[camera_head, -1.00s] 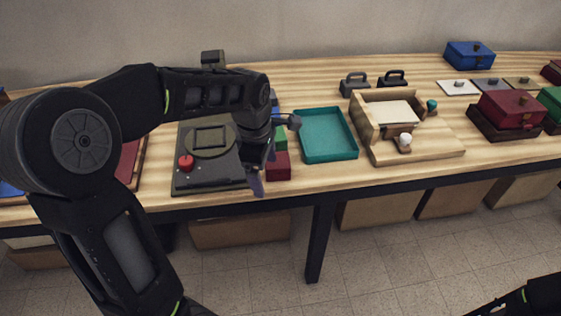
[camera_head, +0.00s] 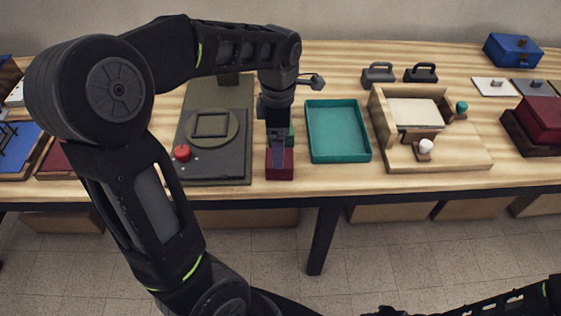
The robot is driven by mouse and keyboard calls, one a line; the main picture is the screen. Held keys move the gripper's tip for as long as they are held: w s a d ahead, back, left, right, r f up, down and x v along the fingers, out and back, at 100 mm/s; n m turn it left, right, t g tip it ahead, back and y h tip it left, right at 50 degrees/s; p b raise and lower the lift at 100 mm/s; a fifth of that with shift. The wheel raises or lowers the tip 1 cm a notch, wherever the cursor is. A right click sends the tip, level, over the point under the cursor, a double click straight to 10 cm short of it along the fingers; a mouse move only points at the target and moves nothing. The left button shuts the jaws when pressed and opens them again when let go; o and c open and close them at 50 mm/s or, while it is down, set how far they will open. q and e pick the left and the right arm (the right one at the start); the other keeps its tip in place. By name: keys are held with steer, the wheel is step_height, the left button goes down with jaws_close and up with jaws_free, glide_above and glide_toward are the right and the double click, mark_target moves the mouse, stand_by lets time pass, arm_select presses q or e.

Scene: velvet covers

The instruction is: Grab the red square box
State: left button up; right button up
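A small red square box (camera_head: 287,172) stands near the front edge of the table, just left of the teal tray. A green block (camera_head: 291,134) shows right behind it, mostly covered by my arm. My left gripper (camera_head: 278,158) points down at the red box, its fingers overlapping the box's top and front in the picture. I see the fingers nearly edge-on, so I cannot tell whether they are open or shut, or touch the box. My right arm shows only at the bottom right, with no fingers visible.
A dark grey device (camera_head: 225,165) with a red button is close on the left. The teal tray (camera_head: 369,158) is empty. A wooden box (camera_head: 465,160) with knobs stands right of it. A larger red box (camera_head: 543,118) is at the far right.

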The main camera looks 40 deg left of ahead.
arm_select(q)
steer(key=shift+f, duration=0.75)
steer(key=shift+f, duration=2.65)
steer(key=c, duration=1.5)
steer(key=shift+r, duration=0.15)
steer(key=shift+c, duration=0.2)
step_height(320, 180, up, 10)
steer(key=shift+d+f, duration=0.1)
